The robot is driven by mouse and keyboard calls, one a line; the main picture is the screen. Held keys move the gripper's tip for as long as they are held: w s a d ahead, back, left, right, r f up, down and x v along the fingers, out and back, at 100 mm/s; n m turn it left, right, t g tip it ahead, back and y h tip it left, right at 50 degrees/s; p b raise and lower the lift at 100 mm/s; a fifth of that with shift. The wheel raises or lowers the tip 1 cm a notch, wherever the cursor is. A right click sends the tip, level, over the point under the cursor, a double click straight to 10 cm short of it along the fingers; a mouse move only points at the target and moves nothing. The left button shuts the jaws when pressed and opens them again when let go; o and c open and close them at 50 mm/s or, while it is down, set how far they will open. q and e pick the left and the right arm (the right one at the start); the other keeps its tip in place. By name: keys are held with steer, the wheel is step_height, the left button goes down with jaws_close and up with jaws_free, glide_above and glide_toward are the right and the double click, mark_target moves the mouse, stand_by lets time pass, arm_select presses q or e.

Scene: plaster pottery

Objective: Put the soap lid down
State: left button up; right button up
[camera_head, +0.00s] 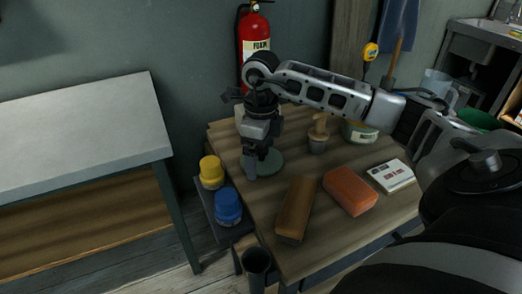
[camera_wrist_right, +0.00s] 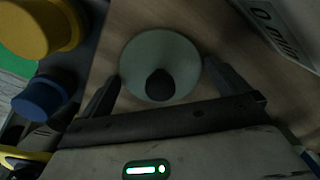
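The soap lid is a round grey-green disc (camera_head: 269,164) lying flat on the wooden table near its left edge. In the right wrist view the lid (camera_wrist_right: 183,55) shows its dark round knob (camera_wrist_right: 160,85) standing up from it. My right gripper (camera_head: 257,165) points down over the lid. In the head view the gripper hides part of the lid. My left gripper is not in view.
A brown brush-like block (camera_head: 296,208), an orange brick (camera_head: 350,191) and a white card box (camera_head: 391,176) lie right of the lid. A cup with a brush (camera_head: 317,140) stands behind. Yellow (camera_head: 211,172) and blue (camera_head: 228,206) jars stand beyond the table's left edge.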

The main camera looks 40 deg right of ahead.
step_height(320, 180, up, 12)
steer(key=p, duration=0.1)
steer(key=shift+r, duration=0.15)
stand_by(0.3)
stand_by(0.5)
